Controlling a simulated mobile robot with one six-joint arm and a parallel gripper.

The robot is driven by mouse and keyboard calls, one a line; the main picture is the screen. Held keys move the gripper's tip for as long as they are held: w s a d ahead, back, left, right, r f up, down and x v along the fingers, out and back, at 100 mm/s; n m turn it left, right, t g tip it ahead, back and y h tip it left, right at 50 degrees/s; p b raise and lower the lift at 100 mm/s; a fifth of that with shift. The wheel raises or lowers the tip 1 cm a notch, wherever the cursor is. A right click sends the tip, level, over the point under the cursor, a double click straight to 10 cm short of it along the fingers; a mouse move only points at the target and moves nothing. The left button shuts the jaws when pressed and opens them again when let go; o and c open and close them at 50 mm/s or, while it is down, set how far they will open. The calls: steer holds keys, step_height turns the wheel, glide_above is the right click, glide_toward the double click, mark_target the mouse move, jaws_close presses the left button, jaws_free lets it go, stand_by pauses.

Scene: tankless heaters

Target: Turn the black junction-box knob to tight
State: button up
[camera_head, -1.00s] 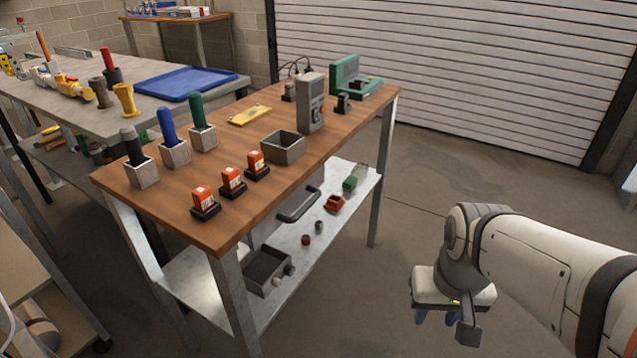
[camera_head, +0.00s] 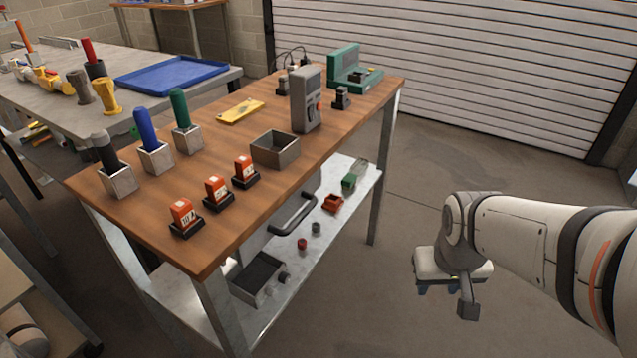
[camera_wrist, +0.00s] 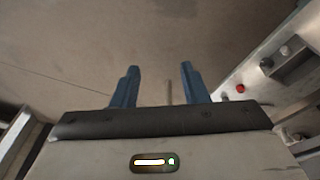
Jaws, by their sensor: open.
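My gripper (camera_head: 437,290) hangs over the floor right of the wooden workbench. In the wrist view its two blue fingers (camera_wrist: 158,68) are apart with nothing between them. A dark open-topped box (camera_head: 258,277) sits on the bench's lower shelf, with a small round knob (camera_head: 284,277) on its right side. The box also shows at the wrist view's upper right (camera_wrist: 290,58). An upright grey device (camera_head: 306,98) stands on the bench top. I cannot tell for sure which part is the black junction-box knob. My gripper touches none of these.
The wooden bench top (camera_head: 225,225) holds red blocks on black bases, colored handles in holders, a grey bin (camera_head: 275,149) and a green case (camera_head: 352,70). The lower shelf (camera_head: 330,228) carries small parts and a dark handle (camera_head: 292,214). Floor around my gripper is clear.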

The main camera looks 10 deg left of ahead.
steer(key=w+a+f+n+t+b, duration=0.25)
steer(key=w+f+n, duration=0.25)
steer(key=w+f, duration=0.55)
steer(key=n+t+y+b, duration=0.2)
steer(key=n+y, duration=0.9)
steer(key=y, duration=0.2)
glide_toward(288, 279)
steer(key=a, duration=0.1)
steer(key=shift+g, duration=0.25)
steer(key=x, duration=0.2)
steer(key=b+x, duration=0.1)
steer(key=x, duration=0.4)
steer(key=shift+w+a+f+b, duration=0.15)
steer(key=shift+w+f+b, duration=0.15)
steer(key=shift+w, duration=0.15)
steer(key=shift+c, duration=0.4)
steer(key=c, duration=0.6)
steer(key=shift+r, duration=0.1)
